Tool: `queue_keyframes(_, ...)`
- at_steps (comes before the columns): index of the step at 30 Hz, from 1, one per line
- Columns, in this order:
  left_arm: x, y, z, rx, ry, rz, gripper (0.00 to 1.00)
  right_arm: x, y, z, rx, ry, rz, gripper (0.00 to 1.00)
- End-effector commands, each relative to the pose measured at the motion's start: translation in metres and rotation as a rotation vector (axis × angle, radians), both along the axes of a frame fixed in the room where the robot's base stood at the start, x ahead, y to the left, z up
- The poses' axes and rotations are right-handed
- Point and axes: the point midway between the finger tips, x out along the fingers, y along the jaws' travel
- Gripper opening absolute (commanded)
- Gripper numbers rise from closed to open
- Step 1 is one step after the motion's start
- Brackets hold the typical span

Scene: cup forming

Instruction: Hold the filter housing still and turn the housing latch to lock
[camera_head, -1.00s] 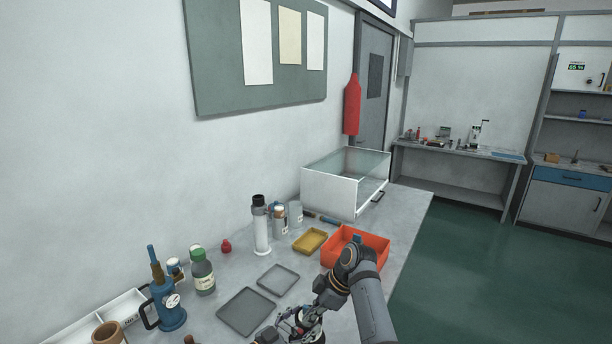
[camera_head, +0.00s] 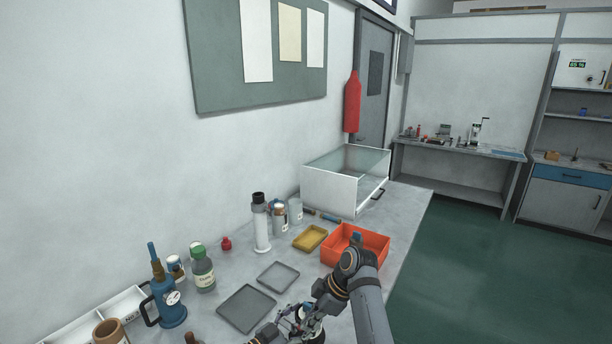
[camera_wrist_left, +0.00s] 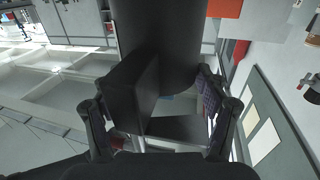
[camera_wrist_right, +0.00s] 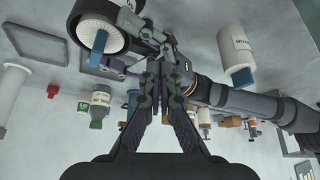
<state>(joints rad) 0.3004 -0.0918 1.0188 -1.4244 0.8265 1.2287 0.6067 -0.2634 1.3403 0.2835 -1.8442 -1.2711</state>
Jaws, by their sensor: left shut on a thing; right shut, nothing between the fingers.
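The filter housing shows in the left wrist view as a large dark cylinder (camera_wrist_left: 155,35) with a dark block on its side. My left gripper (camera_wrist_left: 158,105) is shut on this block, one finger on each side. In the right wrist view a black ring with a white ribbed inside (camera_wrist_right: 88,28), apparently the housing's end, carries a blue tab (camera_wrist_right: 98,47), which may be the latch. My right gripper (camera_wrist_right: 157,75) is shut and empty, its fingertips beside the ring and apart from the blue tab. In the head view my right gripper (camera_head: 297,322) is at the bottom edge, where the housing is mostly hidden.
An orange bin (camera_head: 383,243) and a yellow tray (camera_head: 310,238) are beyond. A blue pump with a gauge (camera_head: 168,308), a green bottle (camera_head: 203,270) and a clear-walled box (camera_head: 330,190) stand along the wall side.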

Motion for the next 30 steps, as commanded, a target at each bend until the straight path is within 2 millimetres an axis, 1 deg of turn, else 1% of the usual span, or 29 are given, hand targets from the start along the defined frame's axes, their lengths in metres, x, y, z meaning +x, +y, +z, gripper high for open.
queue_keyframes(8,0.000,0.000,0.000,0.001,0.001,0.000,0.23,0.000,0.000,0.000,0.000,0.001,0.000,0.00)
queue_keyframes(15,0.000,0.000,0.000,0.001,0.001,0.000,0.23,-0.003,-0.007,-0.001,-0.001,0.001,0.000,0.00)
queue_keyframes(19,0.000,0.000,0.000,0.001,0.001,0.000,0.23,-0.003,-0.008,0.001,0.000,0.001,0.000,0.00)
queue_keyframes(23,0.000,0.000,0.000,0.001,0.001,0.000,0.23,-0.002,-0.007,0.014,0.001,-0.003,0.001,0.00)
queue_keyframes(30,0.000,0.000,0.000,0.001,0.001,0.000,0.23,-0.002,-0.007,0.047,0.001,-0.001,0.000,0.00)
